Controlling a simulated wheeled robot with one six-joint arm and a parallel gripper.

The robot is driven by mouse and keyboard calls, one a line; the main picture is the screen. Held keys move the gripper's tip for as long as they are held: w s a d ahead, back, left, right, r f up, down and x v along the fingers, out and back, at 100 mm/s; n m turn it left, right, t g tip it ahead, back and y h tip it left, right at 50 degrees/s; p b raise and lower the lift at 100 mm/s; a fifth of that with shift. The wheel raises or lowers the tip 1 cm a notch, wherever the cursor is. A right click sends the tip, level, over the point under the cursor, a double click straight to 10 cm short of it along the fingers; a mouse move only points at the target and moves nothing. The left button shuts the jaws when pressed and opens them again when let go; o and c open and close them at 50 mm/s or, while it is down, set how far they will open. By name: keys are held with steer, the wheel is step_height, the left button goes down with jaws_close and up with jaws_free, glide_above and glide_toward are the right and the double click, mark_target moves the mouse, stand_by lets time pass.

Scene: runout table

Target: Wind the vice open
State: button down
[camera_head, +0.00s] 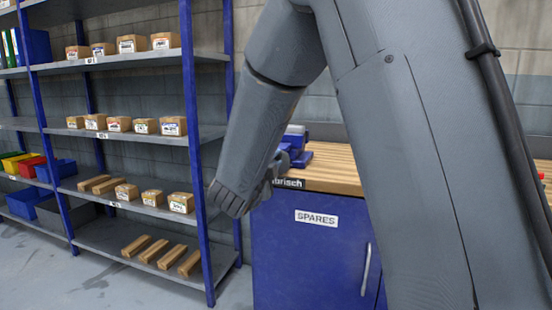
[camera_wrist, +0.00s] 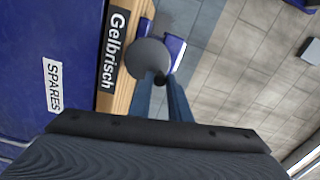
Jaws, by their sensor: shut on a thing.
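The blue vice (camera_head: 294,146) sits on the wooden bench top at its left end, partly hidden behind my arm. In the wrist view, blue parts of the vice (camera_wrist: 174,54) show behind a round grey handwheel (camera_wrist: 149,58). A small black knob (camera_wrist: 160,80) shows at the wheel's edge, between my fingertips. My gripper (camera_wrist: 161,85) is shut on this knob. In the head view, my wrist hangs in front of the bench's left corner, and the fingers are mostly hidden there.
The wooden bench top (camera_head: 335,166) stands over a blue cabinet (camera_head: 300,250) labelled SPARES. A shelf rack (camera_head: 187,120) with boxes and bins stands to the left, close to my wrist in the picture.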

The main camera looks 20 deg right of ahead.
steer(key=shift+a+r+n+p, duration=0.1)
steer(key=shift+r+n+p, duration=0.1)
steer(key=shift+n+p, duration=0.2)
steer(key=c, duration=2)
jaws_free()
steer(key=shift+c, duration=0.2)
steer(key=shift+o, duration=1.4)
steer(key=shift+w+f, duration=0.1)
steer(key=p+v, duration=0.1)
steer(key=v, duration=0.6)
